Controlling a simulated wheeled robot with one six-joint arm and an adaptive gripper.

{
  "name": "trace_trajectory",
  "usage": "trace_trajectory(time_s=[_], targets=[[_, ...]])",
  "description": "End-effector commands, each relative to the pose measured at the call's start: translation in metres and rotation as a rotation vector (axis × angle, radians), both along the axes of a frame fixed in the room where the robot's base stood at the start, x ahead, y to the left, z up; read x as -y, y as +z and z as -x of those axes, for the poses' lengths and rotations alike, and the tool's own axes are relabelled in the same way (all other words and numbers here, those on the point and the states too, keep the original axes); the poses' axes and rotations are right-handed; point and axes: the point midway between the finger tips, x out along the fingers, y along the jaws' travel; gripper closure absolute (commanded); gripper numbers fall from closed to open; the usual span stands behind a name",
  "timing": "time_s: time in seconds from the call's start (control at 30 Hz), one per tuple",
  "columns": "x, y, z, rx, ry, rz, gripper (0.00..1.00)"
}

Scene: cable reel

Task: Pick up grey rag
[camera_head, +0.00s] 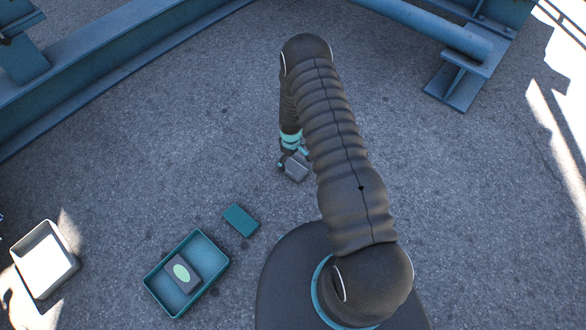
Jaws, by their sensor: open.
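My gripper (286,160) hangs low over the grey ground, below the teal band at the end of my arm, and is open. A small, flat, grey rectangular piece, which looks like the grey rag (297,170), is at its fingertips. It partly overlaps the fingers in this view. I cannot tell whether the fingers touch it or stand around it. My arm covers the area just to its right.
A teal tray (213,285) at the lower left holds a dark grey block with a pale green oval (181,272). A teal block (241,220) lies beside it on the ground. A white bin (70,268) stands far left. Blue steel beams (110,68) border the back. Open ground surrounds the gripper.

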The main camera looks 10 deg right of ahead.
Motion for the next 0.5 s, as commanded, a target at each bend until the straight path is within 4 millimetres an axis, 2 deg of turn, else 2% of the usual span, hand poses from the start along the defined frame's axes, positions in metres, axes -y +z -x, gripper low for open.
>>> trace_trajectory(time_s=[0.37,0.5], targets=[[0.006,-0.042,0.003,-0.001,0.0,0.0,0.0],[0.005,-0.051,0.002,0.0,0.0,0.0,0.0]])
